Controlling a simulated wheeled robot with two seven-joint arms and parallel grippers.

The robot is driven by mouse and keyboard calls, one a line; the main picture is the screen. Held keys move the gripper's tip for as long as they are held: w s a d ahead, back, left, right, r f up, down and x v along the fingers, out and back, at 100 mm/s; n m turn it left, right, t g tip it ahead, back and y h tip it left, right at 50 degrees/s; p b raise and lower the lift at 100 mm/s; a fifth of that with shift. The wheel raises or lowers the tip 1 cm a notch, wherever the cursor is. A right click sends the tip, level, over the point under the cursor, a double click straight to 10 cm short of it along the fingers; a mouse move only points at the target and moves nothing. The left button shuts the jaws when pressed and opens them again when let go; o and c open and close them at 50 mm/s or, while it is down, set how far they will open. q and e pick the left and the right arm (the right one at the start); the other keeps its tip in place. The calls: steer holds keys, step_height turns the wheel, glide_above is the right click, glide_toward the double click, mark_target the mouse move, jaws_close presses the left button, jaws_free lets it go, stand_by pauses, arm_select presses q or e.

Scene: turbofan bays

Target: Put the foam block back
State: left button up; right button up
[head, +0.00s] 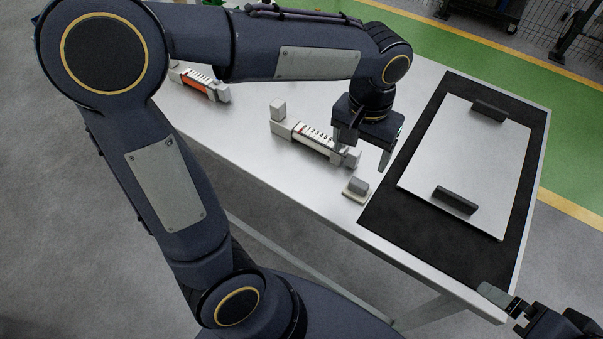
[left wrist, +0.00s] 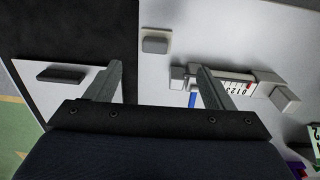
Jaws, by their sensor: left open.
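No thing is plainly marked as foam. A small grey block (head: 358,184) on a thin pale base stands on the table near its front edge; I take it as the likely foam block. It also shows in the left wrist view (left wrist: 155,45), ahead of the fingers. My left gripper (head: 362,157) is open and empty, its fingers pointing down above the table just behind that block. My right gripper (head: 503,298) shows only partly at the bottom right.
A pale numbered gauge (head: 310,138) lies left of the left gripper, partly behind one finger. An orange-and-grey device (head: 198,84) lies further left. At right, a white plate with two black handles (head: 468,160) rests on a black mat (head: 388,215). Bare table lies between them.

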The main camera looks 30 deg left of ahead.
arm_select(q)
steer(key=s+a+n+t+h, duration=0.1)
steer(key=s+a+t+h, duration=0.2)
steer(key=s, duration=1.2)
steer(key=a+t, duration=0.2)
steer(key=a, duration=0.3)
steer(key=shift+f+n, duration=0.3)
steer(key=shift+n, duration=0.1)
